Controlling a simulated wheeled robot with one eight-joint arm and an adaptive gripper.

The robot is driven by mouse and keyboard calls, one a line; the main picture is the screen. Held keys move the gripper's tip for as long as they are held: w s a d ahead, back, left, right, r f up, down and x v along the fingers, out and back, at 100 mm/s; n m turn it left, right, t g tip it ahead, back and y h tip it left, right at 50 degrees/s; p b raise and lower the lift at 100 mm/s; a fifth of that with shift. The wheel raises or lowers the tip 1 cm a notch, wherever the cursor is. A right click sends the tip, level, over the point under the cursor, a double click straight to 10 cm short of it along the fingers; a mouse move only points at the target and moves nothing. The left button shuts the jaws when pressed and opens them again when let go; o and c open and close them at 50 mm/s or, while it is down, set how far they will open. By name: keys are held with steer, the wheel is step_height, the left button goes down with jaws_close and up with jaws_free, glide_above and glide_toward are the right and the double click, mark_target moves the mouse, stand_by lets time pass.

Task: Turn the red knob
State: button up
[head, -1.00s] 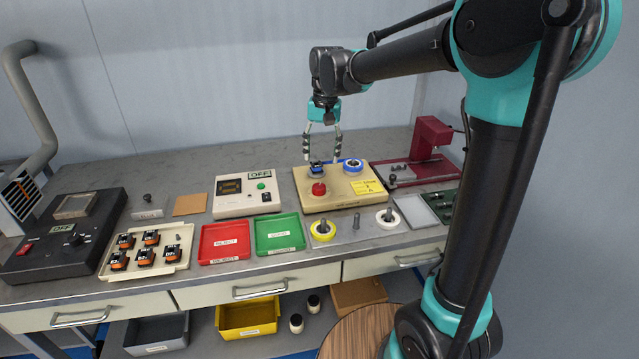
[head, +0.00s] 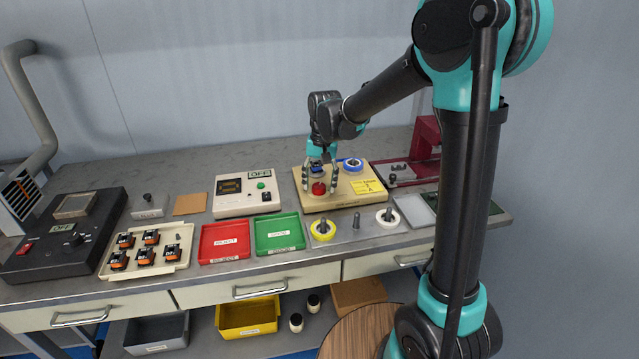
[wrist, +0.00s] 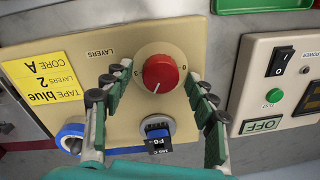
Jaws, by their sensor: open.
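The red knob (head: 319,188) sits on the front of the beige winder box (head: 346,200). In the wrist view the red knob (wrist: 160,74) stands on a pale round base, its white mark pointing to the lower left of the picture. My gripper (head: 320,188) is open, with its fingers on either side of the knob. In the wrist view my gripper's fingertips (wrist: 150,82) reach to the left and right of the knob, with a gap on each side. A dark core on a blue-topped spindle (wrist: 157,131) lies between the fingers, nearer the palm.
A blue tape roll (head: 353,165) is on the box beside a yellow label (head: 367,187). An OFF meter (head: 247,193) stands to the left. Red (head: 225,241) and green (head: 279,234) trays and yellow (head: 323,230) and white (head: 387,218) tape rolls are in front.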

steer(key=c, duration=1.2)
steer(key=shift+o, duration=0.2)
